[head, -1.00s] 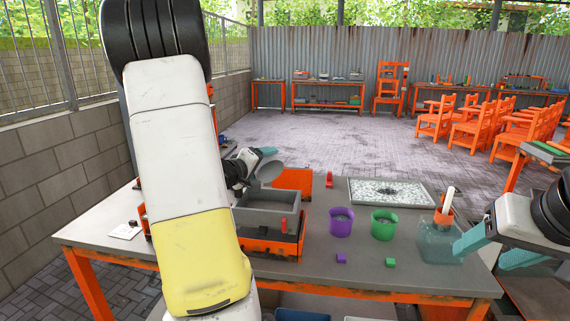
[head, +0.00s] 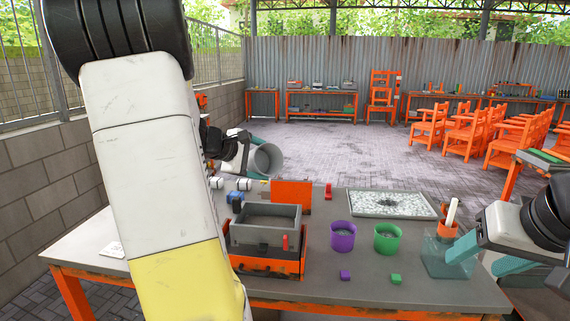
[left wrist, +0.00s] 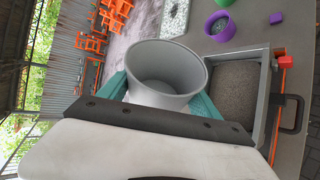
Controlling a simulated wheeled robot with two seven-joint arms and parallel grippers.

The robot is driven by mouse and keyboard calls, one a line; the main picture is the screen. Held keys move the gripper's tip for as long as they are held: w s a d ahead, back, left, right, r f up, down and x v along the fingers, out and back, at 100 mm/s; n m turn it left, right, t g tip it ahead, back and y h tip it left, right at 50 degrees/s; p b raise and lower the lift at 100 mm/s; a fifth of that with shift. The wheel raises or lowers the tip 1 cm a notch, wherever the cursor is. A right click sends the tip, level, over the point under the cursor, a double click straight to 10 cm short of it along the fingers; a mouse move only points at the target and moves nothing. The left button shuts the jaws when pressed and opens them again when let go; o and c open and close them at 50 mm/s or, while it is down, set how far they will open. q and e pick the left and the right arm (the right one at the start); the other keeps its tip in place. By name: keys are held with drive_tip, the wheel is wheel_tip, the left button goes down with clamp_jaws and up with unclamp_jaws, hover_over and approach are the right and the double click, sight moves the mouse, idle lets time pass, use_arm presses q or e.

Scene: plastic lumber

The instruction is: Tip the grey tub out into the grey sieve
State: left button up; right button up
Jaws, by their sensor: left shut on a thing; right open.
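My left gripper (head: 252,152) is shut on the grey tub (head: 266,160) and holds it in the air, tilted, above the back left of the table. The tub also shows in the left wrist view (left wrist: 166,72), between teal fingers; its visible inside looks empty of loose material. The grey sieve (head: 266,232) is a square box set in an orange frame, below and in front of the tub. In the left wrist view the sieve (left wrist: 268,62) has a grainy grey-brown surface inside. My right gripper (head: 462,258) is open at the right, around or beside a clear bottle; which one I cannot tell.
A purple cup (head: 342,238) and a green cup (head: 387,240) stand right of the sieve, with a purple cube (head: 345,275) and a green cube (head: 396,279) in front. A speckled tray (head: 392,204) lies behind. An orange panel (head: 291,195) stands behind the sieve.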

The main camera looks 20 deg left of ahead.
use_arm(q)
drive_tip(key=shift+w+a+r+n+g+h, duration=0.25)
drive_tip(key=shift+a+r+n+g+h, duration=0.15)
drive_tip(key=shift+r+n+g+h, duration=0.3)
drive_tip(key=shift+w+a+r+n+g+h, duration=0.15)
drive_tip(key=shift+r+n+g+h, duration=0.15)
drive_tip(key=shift+r+n+h, duration=0.25)
drive_tip(key=shift+w+a+r+n+g+h, duration=0.15)
drive_tip(key=shift+r+n+g+h, duration=0.25)
drive_tip(key=shift+n, duration=0.25)
drive_tip(key=n+h, duration=0.1)
drive_tip(key=r+n+g+h, duration=0.1)
drive_tip(key=a+r+n+h, duration=0.1)
drive_tip(key=shift+w+a+r+n+h, duration=0.1)
drive_tip(key=shift+w+r+n+h, duration=0.05)
drive_tip(key=shift+w+n+h, duration=0.2)
